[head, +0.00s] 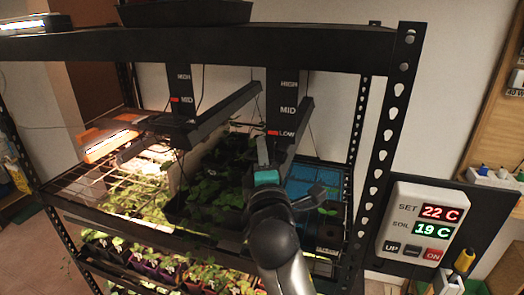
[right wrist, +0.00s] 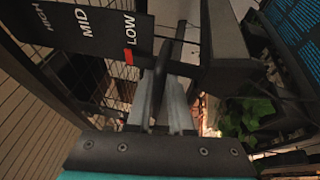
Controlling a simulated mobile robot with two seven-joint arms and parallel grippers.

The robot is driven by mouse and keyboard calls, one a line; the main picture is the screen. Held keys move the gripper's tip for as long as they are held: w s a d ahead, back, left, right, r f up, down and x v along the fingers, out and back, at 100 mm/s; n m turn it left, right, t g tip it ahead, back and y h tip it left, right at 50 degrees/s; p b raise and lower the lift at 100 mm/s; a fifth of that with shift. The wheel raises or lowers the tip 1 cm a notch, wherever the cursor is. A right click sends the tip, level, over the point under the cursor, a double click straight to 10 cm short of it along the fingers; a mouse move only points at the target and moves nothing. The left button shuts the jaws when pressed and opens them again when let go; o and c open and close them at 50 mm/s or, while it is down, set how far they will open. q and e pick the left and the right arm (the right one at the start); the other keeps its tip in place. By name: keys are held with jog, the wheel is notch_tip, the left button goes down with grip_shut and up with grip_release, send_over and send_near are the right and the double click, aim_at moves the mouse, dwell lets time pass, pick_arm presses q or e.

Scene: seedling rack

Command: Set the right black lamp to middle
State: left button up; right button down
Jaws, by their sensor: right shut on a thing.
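The right black lamp (head: 292,128) hangs under the top shelf beside a black scale plate (head: 284,92) marked HIGH, MID and LOW. Its red marker (head: 273,132) is beside LOW. The right wrist view also shows the red marker (right wrist: 129,57) at LOW and part of the lamp (right wrist: 226,42). My right gripper (head: 264,150) is at the lower front end of this lamp. In the right wrist view its grey fingers (right wrist: 163,98) are shut on a slim black part of the lamp. My left gripper is not in view.
A left black lamp (head: 215,115) hangs alongside, its red marker (head: 175,99) near MID. Seedling trays (head: 205,195) and a blue tray (head: 312,180) stand below. A rack post (head: 388,135) and a control panel (head: 420,228) stand at the right.

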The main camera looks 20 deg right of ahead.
jog(key=shift+r, duration=0.4)
dwell(0.5)
notch_tip(320, 180, up, 5)
jog(key=p, duration=0.5)
jog(key=shift+f, duration=0.1)
jog(key=c, duration=1)
grip_release()
jog(key=shift+f, duration=0.1)
jog(key=shift+o, duration=0.2)
jog(key=shift+f, duration=0.15)
